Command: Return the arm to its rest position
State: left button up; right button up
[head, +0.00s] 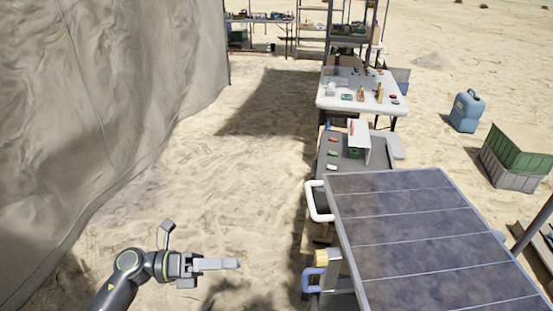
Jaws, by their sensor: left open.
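My left arm (118,280) comes in at the bottom left, dark grey with green rings at its joints. My right arm and right gripper are not in view.
A tilted solar panel (425,240) fills the lower right. Beyond it are a grey surface (380,179) with small items and a white table (335,101) with several artifacts. A tent wall (100,100) stands at left. Sand (240,170) between is clear.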

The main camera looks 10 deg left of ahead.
pick_arm(q)
jog(key=w+a+f+n+t+y, duration=0.35)
jog(key=f+n+t, duration=0.25)
jog(key=n, duration=0.3)
jog(key=w+a+f+n+t+y, duration=0.3)
jog(key=a+f+n+t, duration=0.2)
jog(key=f+n, duration=0.25)
jog(key=s+a+f+n+g+y, duration=0.1)
jog(key=s+a+f+n+y, duration=0.3)
jog(key=f, duration=0.3)
jog(key=s+a+f+n+g+y, duration=0.1)
jog(key=s+f+n+y, duration=0.15)
jog(key=f+n, duration=0.45)
jog(key=s+a+f+n+g+y, duration=0.1)
jog(key=s+a+f+n+y, duration=0.25)
jog(key=f, duration=0.45)
jog(key=s+d+f+n+g, duration=0.1)
jog(key=s+f+n+g, duration=0.2)
jog(key=s+f, duration=0.3)
jog(key=s+d+f+n+g+y, duration=0.1)
jog(key=s+f+g, duration=0.4)
jog(key=s, duration=1)
jog(key=s+d+f+n+g+y, duration=0.1)
jog(key=s+d+f+n+g, duration=0.2)
jog(key=s, duration=0.7)
notch_tip(320, 180, down, 5)
jog(key=shift+s+d+r+n+g, duration=0.15)
jog(key=shift+s+n+g, duration=0.25)
jog(key=shift+n, duration=0.6)
